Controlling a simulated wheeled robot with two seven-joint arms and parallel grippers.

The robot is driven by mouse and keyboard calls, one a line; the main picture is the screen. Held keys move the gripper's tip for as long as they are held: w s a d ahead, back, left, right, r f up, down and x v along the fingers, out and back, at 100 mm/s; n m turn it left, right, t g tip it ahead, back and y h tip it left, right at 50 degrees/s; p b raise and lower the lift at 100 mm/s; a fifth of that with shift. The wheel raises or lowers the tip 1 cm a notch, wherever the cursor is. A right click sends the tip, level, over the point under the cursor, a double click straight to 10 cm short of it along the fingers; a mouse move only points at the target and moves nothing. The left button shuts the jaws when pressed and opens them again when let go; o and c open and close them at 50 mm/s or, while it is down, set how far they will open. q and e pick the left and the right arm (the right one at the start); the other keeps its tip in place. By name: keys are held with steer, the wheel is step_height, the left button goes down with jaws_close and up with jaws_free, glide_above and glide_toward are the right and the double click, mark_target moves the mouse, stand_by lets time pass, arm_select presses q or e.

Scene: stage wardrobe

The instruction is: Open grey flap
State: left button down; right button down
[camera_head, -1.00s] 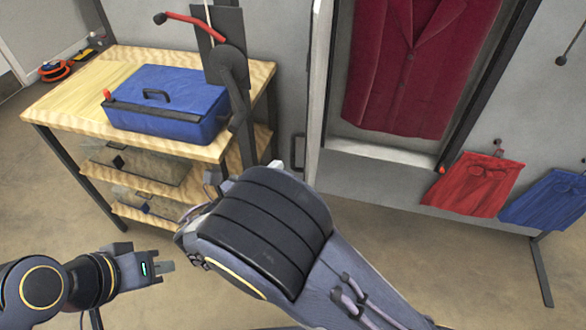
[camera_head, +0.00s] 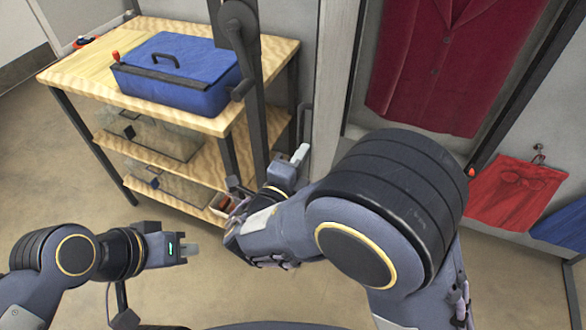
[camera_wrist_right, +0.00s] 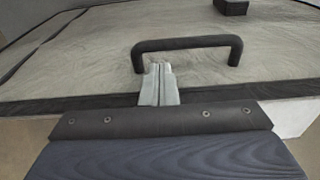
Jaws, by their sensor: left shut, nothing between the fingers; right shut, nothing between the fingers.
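The grey flap (camera_wrist_right: 100,55) fills much of the right wrist view, with a black bar handle (camera_wrist_right: 188,46) on its face. In the head view the grey panel (camera_head: 306,65) and the handle (camera_head: 303,118) show as a narrow strip left of the white frame; my right arm hides the lower part. My right gripper (camera_head: 300,154) is shut and empty, just below the handle. In the right wrist view its fingertips (camera_wrist_right: 159,72) overlap the handle's left end; I cannot tell whether they touch. My left gripper (camera_head: 189,250) is shut and empty, low at the left, away from the flap.
A wooden shelf table (camera_head: 82,70) holds a blue toolbox (camera_head: 190,92), with clear bins below. A dark post (camera_head: 243,60) stands between it and the flap. Floor at left is open.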

arm_select(q)
steer(key=shift+f, duration=0.1)
arm_select(e)
steer(key=shift+x, duration=1.4)
steer(key=shift+a, duration=0.15)
